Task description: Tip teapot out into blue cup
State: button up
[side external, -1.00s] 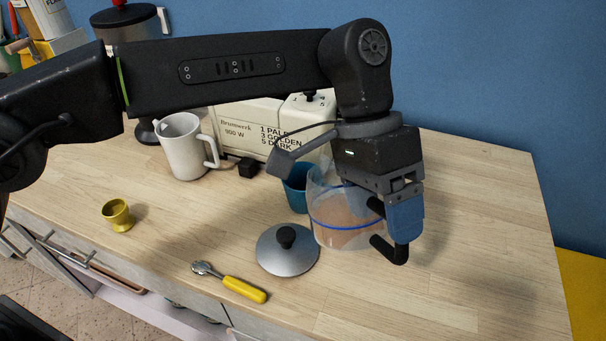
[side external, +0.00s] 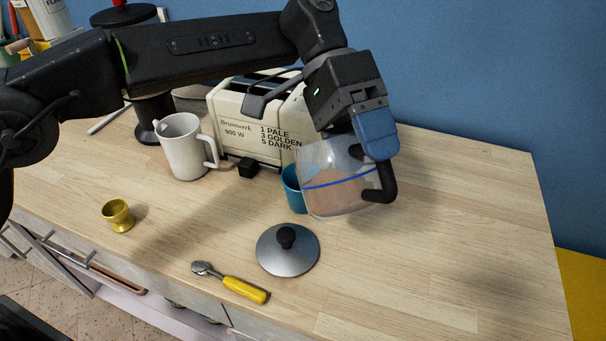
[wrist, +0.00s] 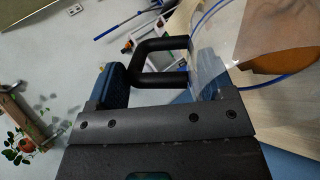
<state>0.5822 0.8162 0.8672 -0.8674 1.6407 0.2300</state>
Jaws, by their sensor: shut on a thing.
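The teapot (side external: 335,185) is clear glass with a blue band, a black handle and brownish contents. My gripper (side external: 377,150) is shut on its black handle and holds it above the counter, tilted. The wrist view shows the handle (wrist: 150,62) at the blue finger and part of the glass. The blue cup (side external: 293,189) stands on the counter just left of and behind the teapot, which hides part of it. I cannot tell whether anything is in the cup. No stream shows between them.
A silver lid with a black knob (side external: 287,250) lies in front of the cup. A yellow-handled spoon (side external: 232,283), a yellow egg cup (side external: 118,215), a white mug (side external: 186,150) and a cream toaster (side external: 255,125) stand around. The counter's right side (side external: 470,240) is clear.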

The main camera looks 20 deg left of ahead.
jog(key=shift+w+a+r+g+h, duration=0.5)
jog(key=shift+w+a+r+g, duration=0.05)
jog(key=shift+r, duration=0.25)
jog(key=shift+w+a+r+g+h, duration=0.5)
jog(key=shift+a+r+g, duration=0.05)
jog(key=shift+r, duration=0.25)
jog(key=shift+w+a+r+g+h, duration=0.9)
jog(key=shift+w+a+r+h, duration=0.05)
jog(key=shift+w+a+h, duration=0.1)
jog(key=shift+g+h, duration=0.75)
jog(key=shift+g, duration=0.05)
jog(key=w+a, duration=0.1)
jog(key=w+a+r, duration=0.1)
jog(key=a, duration=0.1)
jog(key=shift+w, duration=0.4)
jog(key=shift+w+a+r+g+h, duration=0.2)
jog(key=shift+w+a+g+h, duration=0.2)
jog(key=shift+w+a+h, duration=0.15)
